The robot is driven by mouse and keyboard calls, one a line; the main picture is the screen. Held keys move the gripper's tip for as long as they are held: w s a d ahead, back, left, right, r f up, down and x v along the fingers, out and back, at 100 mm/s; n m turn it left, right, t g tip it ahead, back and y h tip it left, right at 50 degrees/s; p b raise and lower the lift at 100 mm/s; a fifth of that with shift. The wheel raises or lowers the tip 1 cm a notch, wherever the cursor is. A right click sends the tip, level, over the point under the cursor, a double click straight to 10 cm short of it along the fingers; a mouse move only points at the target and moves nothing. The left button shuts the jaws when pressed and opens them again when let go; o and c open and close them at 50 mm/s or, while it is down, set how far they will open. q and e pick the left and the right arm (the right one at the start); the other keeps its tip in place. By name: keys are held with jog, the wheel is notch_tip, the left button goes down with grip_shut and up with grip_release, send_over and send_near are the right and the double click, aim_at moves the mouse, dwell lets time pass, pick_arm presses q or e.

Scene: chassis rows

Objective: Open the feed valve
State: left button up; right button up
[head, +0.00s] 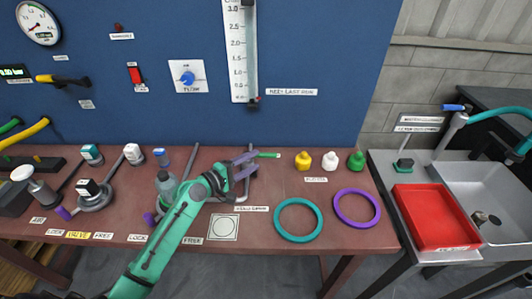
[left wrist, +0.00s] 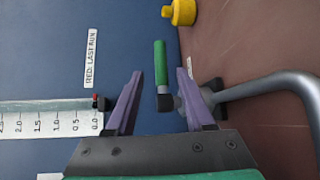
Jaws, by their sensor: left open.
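A lever with a green handle (head: 268,155) sits on a grey pipe fitting at the back of the bench, below the blue panel. I take it to be the feed valve, but no label I can read confirms this. In the left wrist view the green handle (left wrist: 160,62) shows between the finger lines, nearer the right finger. My left gripper (head: 248,162) is open around or just behind the lever's base; its purple fingers (left wrist: 159,72) also show in the left wrist view. I cannot tell whether they touch the lever. The grey curved pipe (left wrist: 275,84) runs off right. My right gripper is not in view.
A clear gauge tube (head: 237,50) hangs on the panel above. Yellow (head: 303,160), white (head: 330,161) and green pieces stand to the right. Teal (head: 298,236) and purple (head: 378,216) rings lie in front. A red tray (head: 407,210) is beside the sink.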

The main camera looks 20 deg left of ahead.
aim_at(262, 157)
pick_arm(q)
jog(key=x, duration=0.5)
jog(key=shift+w+d+f, duration=0.15)
jog(key=shift+w+d, duration=0.05)
jog(key=shift+w, duration=0.15)
jog(key=shift+w+d, duration=0.1)
jog(key=shift+w, duration=0.05)
jog(key=shift+c, duration=0.5)
grip_shut()
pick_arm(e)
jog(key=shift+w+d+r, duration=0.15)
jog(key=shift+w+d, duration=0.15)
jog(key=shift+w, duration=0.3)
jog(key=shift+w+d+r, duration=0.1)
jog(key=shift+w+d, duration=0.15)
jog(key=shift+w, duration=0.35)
pick_arm(q)
jog(key=shift+f, duration=0.1)
